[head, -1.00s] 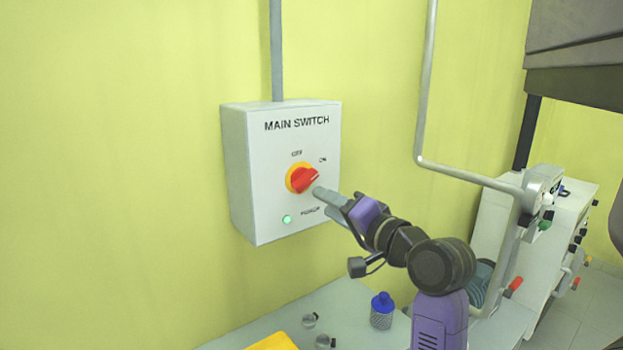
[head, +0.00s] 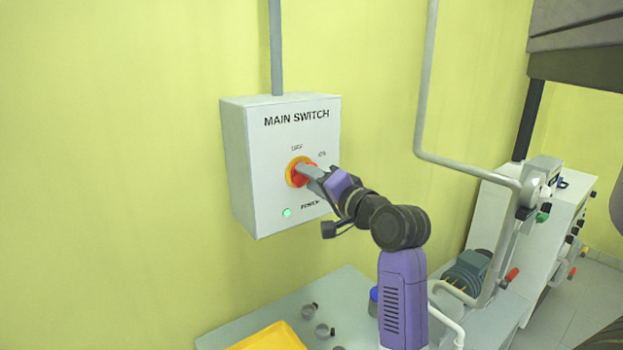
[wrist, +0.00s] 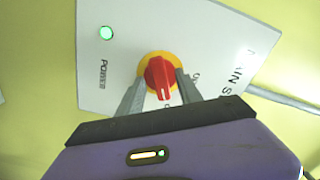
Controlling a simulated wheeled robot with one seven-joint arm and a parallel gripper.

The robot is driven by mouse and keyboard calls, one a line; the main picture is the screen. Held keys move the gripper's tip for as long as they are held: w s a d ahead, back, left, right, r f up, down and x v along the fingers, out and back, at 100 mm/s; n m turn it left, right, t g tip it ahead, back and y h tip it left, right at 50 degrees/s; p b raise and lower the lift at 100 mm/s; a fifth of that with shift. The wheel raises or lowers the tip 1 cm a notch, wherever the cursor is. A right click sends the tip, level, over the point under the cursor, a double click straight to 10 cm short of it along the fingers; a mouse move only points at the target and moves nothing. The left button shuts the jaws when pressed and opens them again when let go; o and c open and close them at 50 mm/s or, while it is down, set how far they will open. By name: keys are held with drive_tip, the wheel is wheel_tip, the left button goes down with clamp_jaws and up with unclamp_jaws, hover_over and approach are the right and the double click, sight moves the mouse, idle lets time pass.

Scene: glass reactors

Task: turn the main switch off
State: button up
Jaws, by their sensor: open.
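The main switch is a red knob (wrist: 160,78) on a yellow round plate (wrist: 147,62), set in a pale wall box (head: 255,180). The knob (head: 297,179) is partly hidden by my gripper in the head view. In the wrist view, the white mark on the knob is at its lower end, away from the yellow rim's top. My gripper (wrist: 158,93) is open, with one grey finger on each side of the knob; contact is not clear. The gripper also shows in the head view (head: 311,172). The green power lamp (wrist: 106,33) is lit.
Below the box, a bench (head: 345,285) holds a yellow tray (head: 270,338), small metal parts (head: 323,330) and a blue-capped bottle (head: 373,300) partly behind my arm. A grey conduit (head: 276,50) rises from the box. A pipe and machine stand at the right.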

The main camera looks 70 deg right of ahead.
drive_tip(key=shift+c, duration=0.2)
clamp_jaws()
drive_tip(key=shift+n, duration=0.4)
drive_tip(key=n+b, duration=0.2)
drive_tip(key=n, duration=0.9)
idle(0.4)
